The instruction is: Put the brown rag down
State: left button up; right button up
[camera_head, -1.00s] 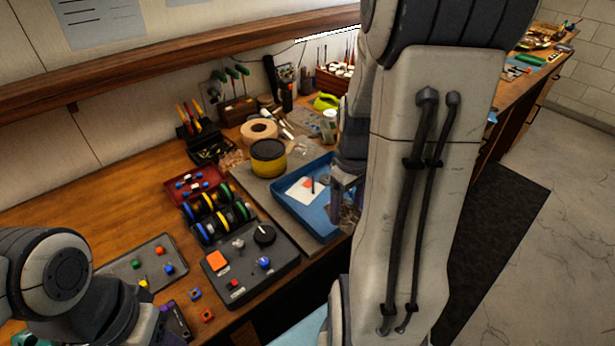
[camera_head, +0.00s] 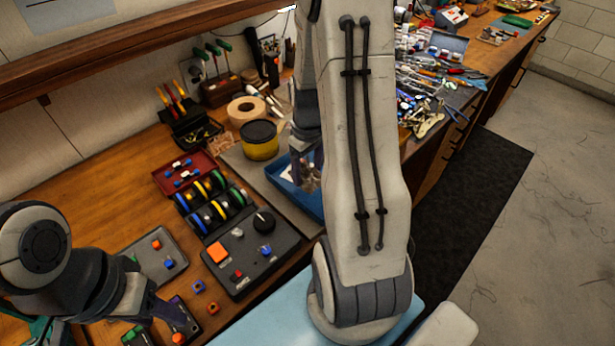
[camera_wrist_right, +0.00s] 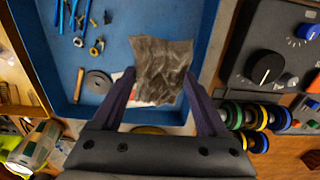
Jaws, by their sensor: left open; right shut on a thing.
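The brown rag (camera_wrist_right: 162,68) is a crumpled grey-brown cloth between the fingers of my right gripper (camera_wrist_right: 160,88), which is shut on it. In the right wrist view the rag overlaps the floor of the blue tray (camera_wrist_right: 112,60); its height above that floor is hard to tell. In the head view, the rag (camera_head: 306,178) and my right gripper (camera_head: 303,158) are partly hidden by my right arm, over the blue tray (camera_head: 281,182). My left gripper (camera_head: 165,312) is open at the lower left, by small coloured parts on the bench.
A washer-like disc (camera_wrist_right: 98,82) and several small tools lie in the tray. A black control box (camera_head: 250,250), wire spools (camera_head: 213,200) and a yellow-black tin (camera_head: 259,140) stand left of it. Tools crowd the far bench.

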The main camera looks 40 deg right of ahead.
aim_at(307, 173)
notch_tip(307, 173, down, 4)
jog(key=shift+r+p, duration=0.1)
jog(key=shift+p, duration=0.3)
jog(key=shift+f, duration=0.2)
jog(key=shift+f, duration=0.2)
jog(key=o, duration=1.2)
jog(key=shift+o, duration=0.2)
jog(key=shift+r, duration=0.1)
jog(key=shift+r, duration=0.1)
